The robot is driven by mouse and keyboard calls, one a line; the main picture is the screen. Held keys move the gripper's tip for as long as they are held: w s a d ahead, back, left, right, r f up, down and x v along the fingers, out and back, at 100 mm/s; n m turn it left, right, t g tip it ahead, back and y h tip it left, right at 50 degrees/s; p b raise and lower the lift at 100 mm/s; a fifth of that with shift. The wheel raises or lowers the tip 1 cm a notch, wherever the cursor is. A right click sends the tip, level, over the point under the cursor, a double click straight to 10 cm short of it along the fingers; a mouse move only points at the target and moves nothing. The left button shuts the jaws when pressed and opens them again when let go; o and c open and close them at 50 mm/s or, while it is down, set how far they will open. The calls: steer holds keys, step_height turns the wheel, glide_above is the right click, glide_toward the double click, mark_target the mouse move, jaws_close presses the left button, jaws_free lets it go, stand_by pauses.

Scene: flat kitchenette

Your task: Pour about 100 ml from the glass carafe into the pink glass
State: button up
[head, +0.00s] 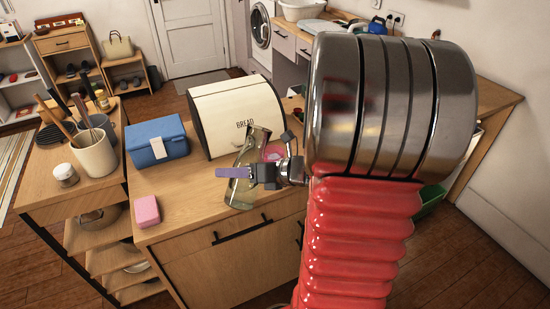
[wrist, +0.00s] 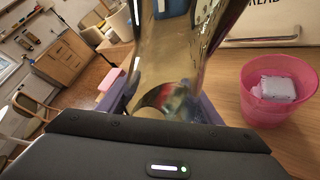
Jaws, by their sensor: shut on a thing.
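The clear glass carafe (head: 241,190) is near the counter's front edge, and its top leans slightly right in the head view. My gripper (head: 236,172) is shut on its body, with purple fingers around it. The carafe fills the middle of the wrist view (wrist: 178,55), and the liquid level is hard to read. The pink glass (head: 273,152) stands just behind and right of the carafe, partly hidden by my gripper. It shows whole at the right of the wrist view (wrist: 262,112), with a pale blocky thing in it. I cannot tell whether the carafe touches the counter.
The cream bread bin (head: 235,112) stands behind the carafe. A blue box (head: 157,147) and a pink block (head: 146,211) are to the left. A utensil crock (head: 94,154) and a small jar (head: 65,175) stand farther left. Bare wooden counter (head: 190,205) lies left of the carafe.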

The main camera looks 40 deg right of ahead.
steer(key=shift+d+r+n+h+b, duration=0.15)
steer(key=shift+n+h+b, duration=0.3)
steer(key=shift+n+h, duration=0.45)
steer(key=shift+w+d+f+n+t+h+b, duration=0.1)
steer(key=shift+d+n+t+h+b, duration=0.2)
steer(key=shift+n, duration=0.25)
steer(key=shift+w+d+f+n+t+h+b, duration=0.1)
steer(key=shift+n+h+b, duration=0.1)
steer(key=shift+n+b, duration=0.3)
steer(key=shift+d+n+h, duration=0.1)
steer(key=shift+n+h, duration=0.15)
steer(key=shift+h, duration=0.05)
steer(key=shift+s, duration=0.1)
